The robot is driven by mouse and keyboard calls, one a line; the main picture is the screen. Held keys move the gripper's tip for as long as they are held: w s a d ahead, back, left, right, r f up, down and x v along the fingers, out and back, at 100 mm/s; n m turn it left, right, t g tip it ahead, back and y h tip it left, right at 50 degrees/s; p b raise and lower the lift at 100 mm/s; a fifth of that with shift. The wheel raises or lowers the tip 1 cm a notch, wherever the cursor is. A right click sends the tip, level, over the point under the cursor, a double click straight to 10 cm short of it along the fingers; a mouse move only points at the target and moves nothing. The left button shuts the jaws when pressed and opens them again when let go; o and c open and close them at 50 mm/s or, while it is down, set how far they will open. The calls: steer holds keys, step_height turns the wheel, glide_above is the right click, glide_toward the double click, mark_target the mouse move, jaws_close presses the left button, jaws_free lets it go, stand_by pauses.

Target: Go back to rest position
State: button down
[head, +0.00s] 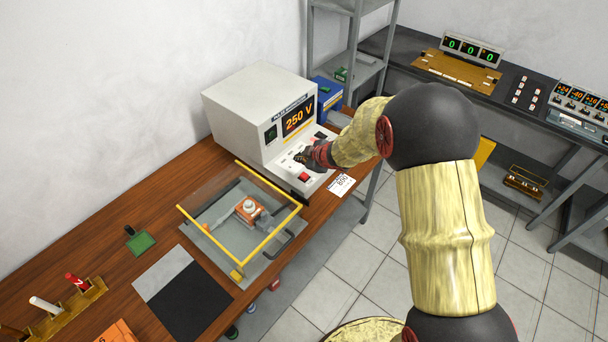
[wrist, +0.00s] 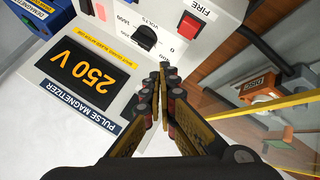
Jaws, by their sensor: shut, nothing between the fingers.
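My gripper (head: 308,160) is shut and empty in front of the white pulse magnetizer (head: 240,100), close to its sloping control panel. In the wrist view the shut fingers (wrist: 165,74) point at the panel, near the black knob (wrist: 144,38) and the red FIRE switch (wrist: 189,25). I cannot tell whether the fingertips touch the panel. The magnetizer's display (wrist: 83,72) reads 250 V. My arm reaches in from the right side of the head view.
A clear guard with a yellow frame (head: 238,273) covers an orange fixture (head: 250,208) beside the magnetizer. A blue box (head: 326,92) stands behind it, near a grey shelf (head: 310,30). A rack (head: 62,318) with a red and a white rod is at lower left. Tiled floor lies open at right.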

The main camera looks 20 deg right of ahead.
stand_by(0.4)
steer(key=s+d+f+m+g+h, duration=0.2)
steer(key=s+d+f+m+h, duration=0.15)
steer(key=d, duration=0.25)
steer(key=s+d+r+m+g+h, duration=0.1)
steer(key=s+d+r+m, duration=0.1)
steer(key=s, duration=0.3)
steer(key=s+d+r+m+g+h, duration=0.1)
steer(key=s+d+r+m, duration=0.15)
steer(key=s, duration=0.35)
steer(key=s+a+r+m+y, duration=0.1)
steer(key=s+a+r, duration=0.4)
steer(key=s+r, duration=0.6)
steer(key=s+a+r+m+y, duration=0.1)
steer(key=s+a+r+m, duration=0.2)
steer(key=s+r, duration=0.8)
steer(key=s+a, duration=0.1)
steer(key=s, duration=0.3)
steer(key=shift+a+r+m+t+y, duration=0.15)
steer(key=shift+a+m+t+y, duration=0.15)
steer(key=shift+a+t+y, duration=0.1)
